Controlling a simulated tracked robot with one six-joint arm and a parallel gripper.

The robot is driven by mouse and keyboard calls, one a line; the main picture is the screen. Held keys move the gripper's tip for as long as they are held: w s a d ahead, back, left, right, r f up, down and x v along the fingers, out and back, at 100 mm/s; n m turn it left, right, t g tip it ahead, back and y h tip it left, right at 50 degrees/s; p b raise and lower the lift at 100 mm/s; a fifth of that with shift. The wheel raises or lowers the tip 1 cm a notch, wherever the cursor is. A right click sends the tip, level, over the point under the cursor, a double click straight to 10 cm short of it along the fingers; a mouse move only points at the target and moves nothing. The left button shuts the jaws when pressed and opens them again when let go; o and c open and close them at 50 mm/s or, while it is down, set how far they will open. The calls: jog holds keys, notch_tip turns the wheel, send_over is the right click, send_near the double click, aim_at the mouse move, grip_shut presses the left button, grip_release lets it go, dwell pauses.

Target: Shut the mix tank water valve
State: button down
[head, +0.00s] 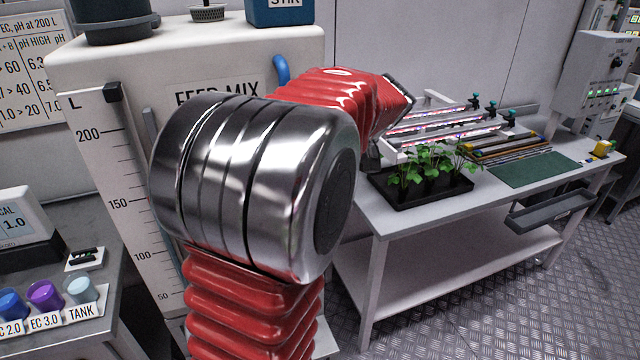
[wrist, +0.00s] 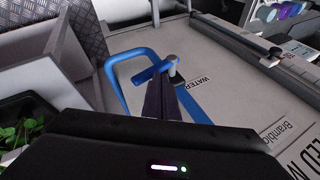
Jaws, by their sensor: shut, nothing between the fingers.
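The white mix tank (head: 100,65) stands at the left in the head view, mostly behind my arm. Its side fills the right of the wrist view (wrist: 235,65). A blue water pipe (wrist: 108,80) loops out from it, beside a WATER label. The valve's short blue lever (wrist: 150,74) reaches left from a grey pivot (wrist: 174,62) and appears to lie across the pipe. My gripper (wrist: 168,82) is shut and empty. Its dark fingertips appear close to the lever and pivot; contact cannot be told. The head view hides the valve behind my arm.
A white bench (head: 375,215) stands right of the tank with a black seedling tray (head: 420,190), which borders the work space. A side table with coloured cups (head: 45,295) is at the left. Open metal floor (head: 500,300) lies in front of the bench.

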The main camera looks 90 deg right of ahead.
jog(key=s+d+v, duration=0.1)
jog(key=v, duration=1.1)
jog(key=shift+d, duration=0.1)
dwell(0.5)
